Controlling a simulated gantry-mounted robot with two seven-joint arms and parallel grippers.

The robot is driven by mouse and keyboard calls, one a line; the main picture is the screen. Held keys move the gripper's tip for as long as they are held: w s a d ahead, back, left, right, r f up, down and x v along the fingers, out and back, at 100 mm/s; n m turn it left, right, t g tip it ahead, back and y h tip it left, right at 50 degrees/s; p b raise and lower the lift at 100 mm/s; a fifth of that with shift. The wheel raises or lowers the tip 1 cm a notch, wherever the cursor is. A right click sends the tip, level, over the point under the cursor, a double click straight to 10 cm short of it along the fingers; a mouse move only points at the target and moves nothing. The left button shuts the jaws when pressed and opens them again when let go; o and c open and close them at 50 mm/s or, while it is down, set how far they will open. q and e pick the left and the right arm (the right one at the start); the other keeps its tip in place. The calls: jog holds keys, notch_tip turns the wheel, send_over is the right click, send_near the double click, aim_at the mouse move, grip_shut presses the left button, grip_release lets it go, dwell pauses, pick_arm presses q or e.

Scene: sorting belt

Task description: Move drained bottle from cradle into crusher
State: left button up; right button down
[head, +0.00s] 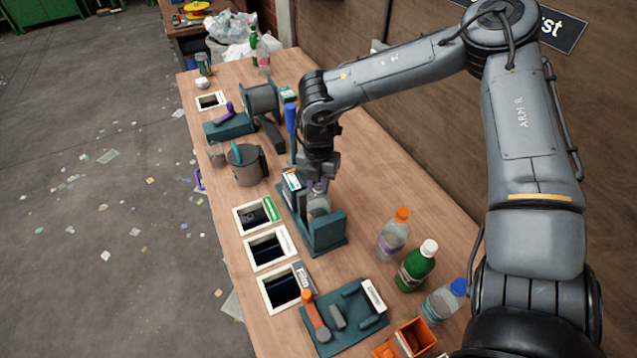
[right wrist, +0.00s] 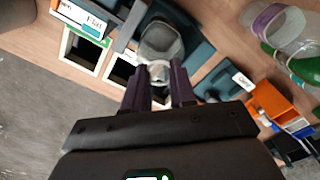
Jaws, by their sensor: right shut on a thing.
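My right gripper (head: 318,182) points down over the teal crusher (head: 328,232) and is shut on the neck of a clear bottle (head: 318,205). In the right wrist view, the purple fingers (right wrist: 158,74) close on the neck, and the clear bottle body (right wrist: 160,40) lies beyond them, between the crusher's teal walls. Whether the bottle rests on the crusher's floor cannot be told. The crusher's blue lever (head: 291,128) stands upright. The teal cradle (head: 347,335) with an orange lever (head: 316,318) is nearer the front and holds no bottle. My left gripper is not in view.
Three white-framed openings (head: 270,248) run along the table's left side. Capped bottles stand at right: orange-capped (head: 393,236), green (head: 415,268) and blue-capped (head: 442,302). Orange bins (head: 412,338) are at the front. A grey mug (head: 245,167) and another teal device (head: 230,128) stand farther back.

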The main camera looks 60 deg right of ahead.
jog(key=c, duration=0.8)
grip_release()
jog(key=shift+c, duration=0.2)
